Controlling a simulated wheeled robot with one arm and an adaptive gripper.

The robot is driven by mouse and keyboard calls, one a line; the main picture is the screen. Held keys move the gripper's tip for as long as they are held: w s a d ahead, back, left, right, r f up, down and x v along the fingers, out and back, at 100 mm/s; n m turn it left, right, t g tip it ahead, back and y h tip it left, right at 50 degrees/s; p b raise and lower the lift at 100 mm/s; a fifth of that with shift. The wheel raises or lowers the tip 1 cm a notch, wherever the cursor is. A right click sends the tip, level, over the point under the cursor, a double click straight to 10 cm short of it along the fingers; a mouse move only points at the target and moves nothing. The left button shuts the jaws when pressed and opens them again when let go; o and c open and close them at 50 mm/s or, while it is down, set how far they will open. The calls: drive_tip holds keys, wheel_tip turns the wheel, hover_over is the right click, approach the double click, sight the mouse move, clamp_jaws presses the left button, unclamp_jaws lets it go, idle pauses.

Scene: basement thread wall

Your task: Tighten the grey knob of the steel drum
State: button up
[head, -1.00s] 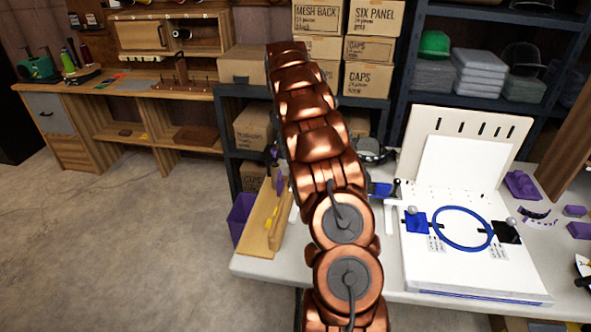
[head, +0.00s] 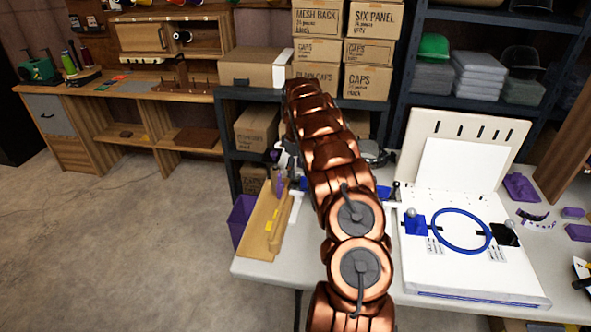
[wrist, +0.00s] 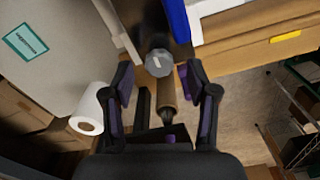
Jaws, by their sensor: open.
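The grey knob (wrist: 158,62) shows in the wrist view as a small round cap with a pale mark on its face. My gripper (wrist: 156,82) is open, with a purple-padded finger on each side of the picture. The knob appears between and just beyond the fingertips, with no clear contact. A brown cylinder shows below the knob; what it belongs to is unclear. In the head view my copper arm hides my gripper and the knob. A grey rounded metal thing (head: 374,152) beside the arm may be the steel drum; it is partly hidden.
The white table (head: 335,272) carries a wooden board (head: 268,225) left of my arm and a white hooping station (head: 465,270) with a blue ring on the right. Cardboard boxes (head: 318,52) stand on shelves behind. The wrist view shows a white roll (wrist: 88,122). Open floor lies at left.

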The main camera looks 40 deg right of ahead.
drive_tip(key=shift+f, duration=0.7)
